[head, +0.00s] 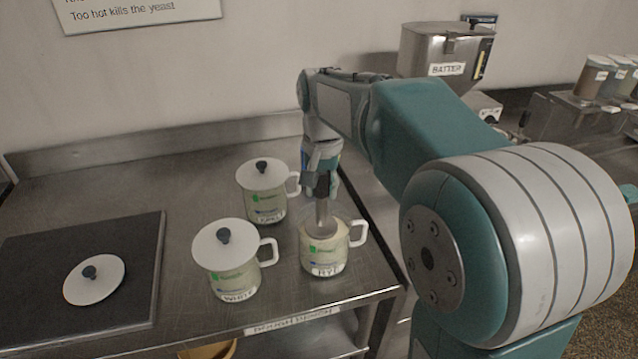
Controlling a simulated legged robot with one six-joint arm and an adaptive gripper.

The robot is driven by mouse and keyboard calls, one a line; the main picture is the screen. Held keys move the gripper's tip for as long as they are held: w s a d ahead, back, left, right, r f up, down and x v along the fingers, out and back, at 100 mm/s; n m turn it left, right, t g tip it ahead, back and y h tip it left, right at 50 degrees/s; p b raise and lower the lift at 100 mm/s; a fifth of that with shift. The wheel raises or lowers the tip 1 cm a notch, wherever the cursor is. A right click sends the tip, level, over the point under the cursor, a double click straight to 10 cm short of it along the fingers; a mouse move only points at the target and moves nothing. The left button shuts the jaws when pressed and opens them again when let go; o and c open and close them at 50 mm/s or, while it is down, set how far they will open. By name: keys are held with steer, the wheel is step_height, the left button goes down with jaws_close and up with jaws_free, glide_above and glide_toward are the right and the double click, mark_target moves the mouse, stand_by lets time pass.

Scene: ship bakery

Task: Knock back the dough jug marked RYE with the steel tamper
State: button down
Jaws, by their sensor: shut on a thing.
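The dough jug marked RYE (312,259) stands upright and lidless at the front right of the steel bench, its handle to the right. Pale dough shows inside it. My gripper (321,187) is above the jug, shut on the steel tamper (322,212). The tamper points down and its lower end is within the jug's mouth. Whether it touches the dough I cannot tell.
A lidded jug marked WHITE (228,283) stands left of RYE, and another lidded jug (267,205) stands behind. A loose white lid (97,284) lies on a dark mat (140,245) at left. A BATTER container (440,48) stands at the back right. The bench's right edge is close to RYE.

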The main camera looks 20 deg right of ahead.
mark_target(324, 207)
steer(key=shift+d, duration=0.7)
steer(key=shift+a+f, duration=0.2)
steer(key=shift+a, duration=0.45)
steer(key=shift+d+f, duration=0.3)
steer(key=shift+d, duration=0.1)
steer(key=shift+f, duration=0.1)
steer(key=shift+a+f, duration=0.25)
steer(key=shift+f, duration=0.05)
steer(key=shift+d+f, duration=0.1)
steer(key=shift+f, duration=1.7)
steer(key=shift+r, duration=0.1)
steer(key=shift+r, duration=5.45)
